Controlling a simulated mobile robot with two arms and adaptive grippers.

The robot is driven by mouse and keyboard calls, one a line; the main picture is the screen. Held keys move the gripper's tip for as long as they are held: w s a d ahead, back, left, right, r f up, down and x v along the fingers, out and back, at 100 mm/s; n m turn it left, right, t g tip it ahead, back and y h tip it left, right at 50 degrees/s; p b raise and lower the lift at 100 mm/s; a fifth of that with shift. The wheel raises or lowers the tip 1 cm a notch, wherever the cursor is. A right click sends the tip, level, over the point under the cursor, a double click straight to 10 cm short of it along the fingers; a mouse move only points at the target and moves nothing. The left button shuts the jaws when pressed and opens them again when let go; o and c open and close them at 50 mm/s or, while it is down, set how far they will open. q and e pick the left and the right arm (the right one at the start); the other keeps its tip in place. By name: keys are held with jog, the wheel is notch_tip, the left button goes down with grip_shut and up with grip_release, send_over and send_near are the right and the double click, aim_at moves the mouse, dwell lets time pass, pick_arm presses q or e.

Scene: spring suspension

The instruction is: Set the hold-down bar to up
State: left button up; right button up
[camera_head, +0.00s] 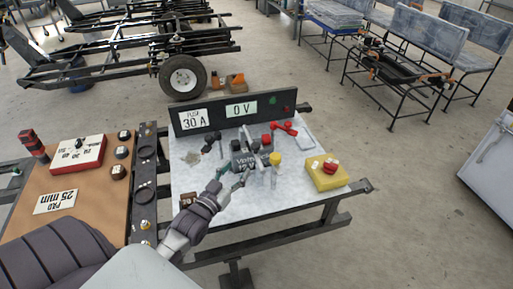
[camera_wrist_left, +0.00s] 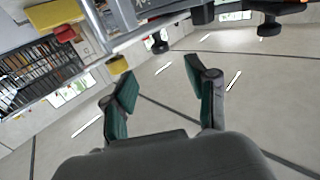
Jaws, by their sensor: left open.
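A dark battery (camera_head: 243,160) marked 12 V stands on the light table top in the head view. A thin light bar (camera_head: 248,137) slants beside its top; I cannot tell for certain whether this is the hold-down bar. A pale post with a yellow cap (camera_head: 275,158) stands to the battery's right. My left gripper (camera_head: 237,181) is open and empty, just in front of the battery; any contact is unclear. In the left wrist view its two green-padded fingers (camera_wrist_left: 163,92) are spread, with a grey bar (camera_wrist_left: 150,32) beyond them. My right gripper is not in view.
A panel (camera_head: 240,110) reading 30 A and 0 V stands behind the battery. A brown board (camera_head: 90,195) with a red box adjoins on the left.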

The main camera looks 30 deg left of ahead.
aim_at(256, 147)
pick_arm(q)
jog(key=w, duration=0.8)
jog(key=w+a, duration=0.1)
jog(key=w, duration=0.3)
jog(key=shift+w, duration=0.15)
grip_shut()
